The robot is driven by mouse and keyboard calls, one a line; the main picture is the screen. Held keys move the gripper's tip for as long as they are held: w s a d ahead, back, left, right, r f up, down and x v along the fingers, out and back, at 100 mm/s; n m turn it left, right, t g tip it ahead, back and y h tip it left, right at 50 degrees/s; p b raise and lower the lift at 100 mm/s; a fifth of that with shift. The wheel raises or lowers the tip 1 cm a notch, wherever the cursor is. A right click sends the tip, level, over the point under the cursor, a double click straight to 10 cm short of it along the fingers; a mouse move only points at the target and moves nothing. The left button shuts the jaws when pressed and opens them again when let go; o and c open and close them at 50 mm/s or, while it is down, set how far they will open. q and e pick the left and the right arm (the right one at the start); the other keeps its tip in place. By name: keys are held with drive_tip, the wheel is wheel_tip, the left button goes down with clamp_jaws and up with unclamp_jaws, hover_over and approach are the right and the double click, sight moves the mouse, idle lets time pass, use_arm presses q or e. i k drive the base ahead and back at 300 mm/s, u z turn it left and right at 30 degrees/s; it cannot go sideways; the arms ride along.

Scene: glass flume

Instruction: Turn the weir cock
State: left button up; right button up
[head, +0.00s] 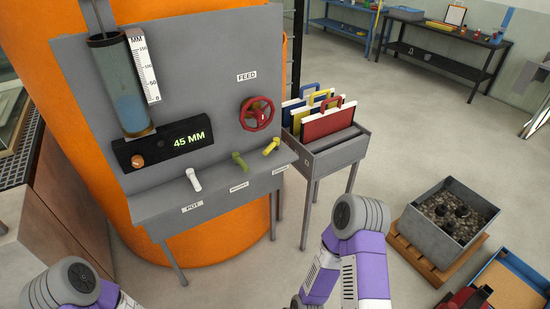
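Three cock levers stand in a row on the sloping ledge of a grey panel (200,75) in the head view. A white cock (193,180) has the label POT below it. A green cock (239,161) is in the middle, and a yellow cock (271,146) is at the right end. The labels under the green and yellow cocks are too small to read, so I cannot tell which is the weir cock. Parts of both my purple and grey arms show at the bottom, well apart from the cocks. Neither gripper shows.
A red handwheel (257,114) is under the FEED label. A sight tube (122,85) with blue liquid stands above a display (163,143) reading 45 MM. A grey rack (335,148) of coloured boards is right of the panel. A gravel bin (418,228) stands further right.

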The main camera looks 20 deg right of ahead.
sight(274, 146)
drive_tip(key=z, duration=1.8)
drive_tip(key=i, duration=1.05)
drive_tip(key=u, duration=1.5)
